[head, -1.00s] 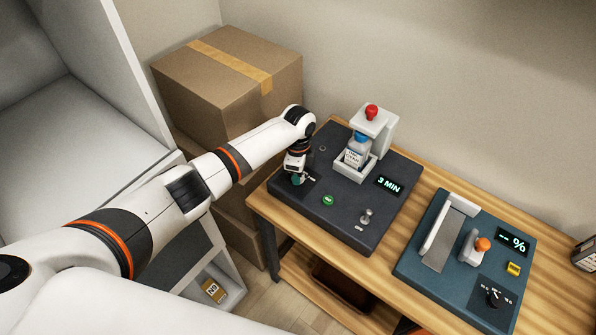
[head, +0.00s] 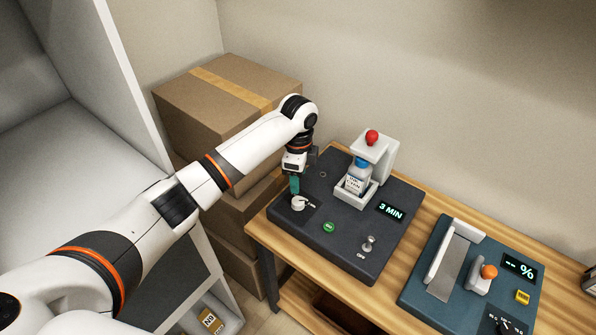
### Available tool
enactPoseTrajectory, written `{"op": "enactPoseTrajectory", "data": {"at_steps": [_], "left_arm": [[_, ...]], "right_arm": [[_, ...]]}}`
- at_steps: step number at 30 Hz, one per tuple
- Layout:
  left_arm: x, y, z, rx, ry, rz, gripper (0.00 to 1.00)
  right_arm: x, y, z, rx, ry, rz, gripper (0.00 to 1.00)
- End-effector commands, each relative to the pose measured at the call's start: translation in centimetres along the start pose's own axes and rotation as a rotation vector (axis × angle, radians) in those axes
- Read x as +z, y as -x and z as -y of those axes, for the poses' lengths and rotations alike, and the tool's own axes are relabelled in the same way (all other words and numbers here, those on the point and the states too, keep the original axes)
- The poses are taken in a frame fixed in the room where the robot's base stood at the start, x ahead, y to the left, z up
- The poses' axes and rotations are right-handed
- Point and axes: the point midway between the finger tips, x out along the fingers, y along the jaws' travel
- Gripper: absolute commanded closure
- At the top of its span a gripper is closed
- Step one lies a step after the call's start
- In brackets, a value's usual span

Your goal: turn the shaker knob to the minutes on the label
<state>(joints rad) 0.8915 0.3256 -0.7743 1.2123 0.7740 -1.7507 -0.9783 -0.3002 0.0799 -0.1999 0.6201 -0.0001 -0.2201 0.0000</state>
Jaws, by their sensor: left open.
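The shaker is a dark grey unit (head: 340,240) on the wooden table. Its pale knob (head: 299,203) sits on a black dial plate at the unit's left corner. My left gripper (head: 295,188) is open, pointing down just above the knob, and appears clear of it; its fingertips are green. The display (head: 391,210) reads "3 MIN". A white bottle with a blue cap (head: 357,175) stands upright in the pale holder under a red-topped arm; its label is too small to read fully. My right gripper is not in view.
The unit also carries a green button (head: 328,227) and a metal toggle switch (head: 368,243). To the right stands a teal unit (head: 432,296) with an orange knob and a "-- %" display. Cardboard boxes (head: 225,95) stand behind my left arm.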

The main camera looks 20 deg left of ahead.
Motion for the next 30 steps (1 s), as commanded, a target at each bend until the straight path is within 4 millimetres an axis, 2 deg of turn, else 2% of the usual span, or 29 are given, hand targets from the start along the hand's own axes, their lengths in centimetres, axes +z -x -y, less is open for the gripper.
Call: {"op": "enactPoseTrajectory", "data": {"at_steps": [3, 7, 22, 26, 30], "left_arm": [[0.0, 1.5, -0.1, 0.002, 0.001, 0.000, 0.46], [0.0, 2.4, 0.0, 0.001, 0.001, 0.000, 0.46], [0.0, 2.6, 0.0, -0.001, 0.001, 0.000, 0.46], [0.7, 1.3, 1.0, -0.001, 0.011, 0.011, 0.46], [2.7, -2.2, 4.5, 0.008, 0.072, 0.057, 0.46]], "right_arm": [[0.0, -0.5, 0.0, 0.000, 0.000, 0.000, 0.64], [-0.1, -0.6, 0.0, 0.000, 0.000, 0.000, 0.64], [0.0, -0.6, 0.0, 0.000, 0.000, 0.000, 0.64], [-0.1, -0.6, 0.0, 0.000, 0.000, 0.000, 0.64], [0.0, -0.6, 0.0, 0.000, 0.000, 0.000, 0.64]]}}
